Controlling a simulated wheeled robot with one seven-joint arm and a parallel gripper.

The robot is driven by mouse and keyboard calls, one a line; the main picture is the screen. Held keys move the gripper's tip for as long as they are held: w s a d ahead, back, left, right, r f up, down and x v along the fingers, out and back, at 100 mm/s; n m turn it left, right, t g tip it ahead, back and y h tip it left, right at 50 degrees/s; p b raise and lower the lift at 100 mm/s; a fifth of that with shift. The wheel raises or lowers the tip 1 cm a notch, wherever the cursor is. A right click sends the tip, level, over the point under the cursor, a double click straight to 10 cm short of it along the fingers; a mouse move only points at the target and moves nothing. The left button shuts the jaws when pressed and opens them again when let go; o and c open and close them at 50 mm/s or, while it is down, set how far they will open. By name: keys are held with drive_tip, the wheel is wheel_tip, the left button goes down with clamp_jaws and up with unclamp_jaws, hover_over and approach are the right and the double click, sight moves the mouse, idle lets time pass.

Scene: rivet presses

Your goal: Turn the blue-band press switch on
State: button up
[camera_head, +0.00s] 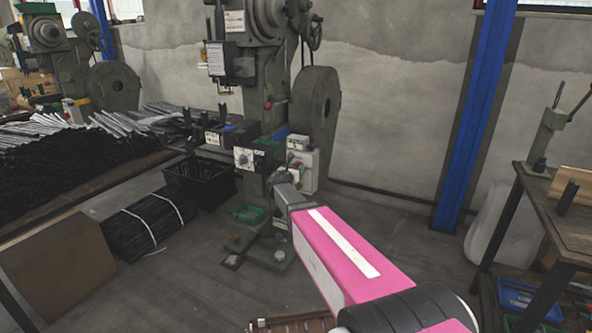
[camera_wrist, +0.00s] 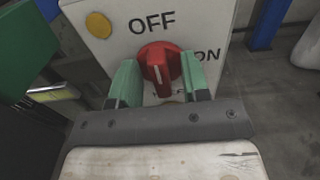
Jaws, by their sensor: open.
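The red switch knob (camera_wrist: 158,62) sits on a pale switch plate (camera_wrist: 205,20) in the wrist view. The plate reads OFF above the knob and ON to its right; lettering below is partly hidden. In the head view the pale switch box (camera_head: 305,165) is on the middle press (camera_head: 283,95), which shows a bit of blue beside the box. My gripper (camera_head: 281,177) is in front of the box and hides part of it.
A yellow round button (camera_wrist: 99,25) is left of OFF. A large wheel (camera_head: 316,110) stands above the box. A black crate (camera_head: 205,185) and bundled rods (camera_head: 150,225) lie left of the press. A blue post (camera_head: 480,110) and a workbench (camera_head: 570,215) stand right. Floor between is clear.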

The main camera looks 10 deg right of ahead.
drive_tip(key=shift+c, duration=0.3)
clamp_jaws()
drive_tip(key=shift+s+d+f+m, duration=0.1)
drive_tip(key=shift+d+f+m, duration=0.05)
drive_tip(key=shift+m, duration=4.35)
drive_tip(key=shift+s+d+f+m, duration=0.1)
drive_tip(key=shift+m, duration=4.4)
